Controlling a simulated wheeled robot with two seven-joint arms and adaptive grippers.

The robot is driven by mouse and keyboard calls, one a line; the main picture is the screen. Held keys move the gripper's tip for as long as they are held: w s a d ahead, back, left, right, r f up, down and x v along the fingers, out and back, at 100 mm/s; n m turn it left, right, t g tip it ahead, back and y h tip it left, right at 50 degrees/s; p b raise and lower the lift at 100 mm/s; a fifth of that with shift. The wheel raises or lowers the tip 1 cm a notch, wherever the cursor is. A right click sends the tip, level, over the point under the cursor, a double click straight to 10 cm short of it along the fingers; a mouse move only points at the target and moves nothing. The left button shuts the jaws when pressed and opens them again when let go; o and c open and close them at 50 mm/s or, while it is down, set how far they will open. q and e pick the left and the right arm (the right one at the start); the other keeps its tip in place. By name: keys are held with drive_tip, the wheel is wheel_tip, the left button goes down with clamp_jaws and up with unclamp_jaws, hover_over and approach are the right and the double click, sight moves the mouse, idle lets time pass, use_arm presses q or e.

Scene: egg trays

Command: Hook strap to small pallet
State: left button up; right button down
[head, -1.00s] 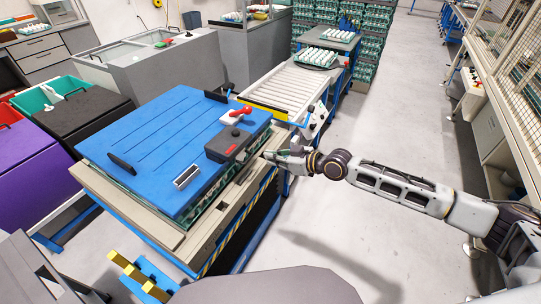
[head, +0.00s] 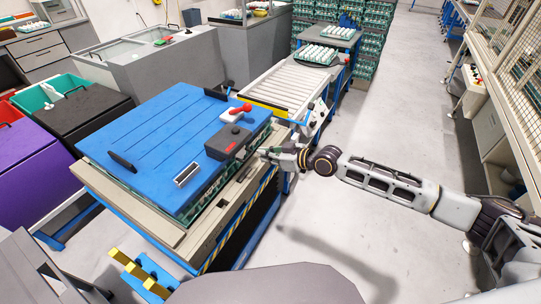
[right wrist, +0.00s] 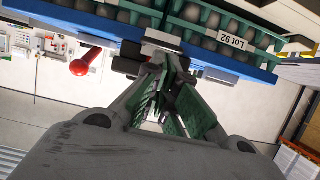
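A blue lid (head: 165,135) covers a stack of green egg trays (head: 205,205) on the wooden pallet (head: 240,190). A dark grey strap device (head: 229,143) with a red button sits at the lid's right edge. My right gripper (head: 268,153) is beside that edge, just right of the device. In the right wrist view its fingers (right wrist: 170,75) with green pads converge below the blue lid's edge (right wrist: 110,32), near a black and white part (right wrist: 163,40). Whether they pinch a strap end is unclear. My left gripper is not in view.
A red-handled tool (head: 236,114) lies on the lid near its far right corner. A roller conveyor (head: 293,85) stands behind the pallet table. Bins (head: 75,115) stand to the left. The floor (head: 365,120) to the right is clear.

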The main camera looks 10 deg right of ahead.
drive_tip(key=b+x, duration=0.1)
drive_tip(key=x, duration=0.5)
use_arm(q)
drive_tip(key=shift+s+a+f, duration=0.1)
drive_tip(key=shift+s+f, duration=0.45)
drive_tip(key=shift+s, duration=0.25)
use_arm(e)
drive_tip(key=shift+w+a+f, duration=0.2)
drive_tip(key=shift+a, duration=0.2)
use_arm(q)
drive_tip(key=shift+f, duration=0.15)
use_arm(e)
drive_tip(key=shift+f, duration=0.2)
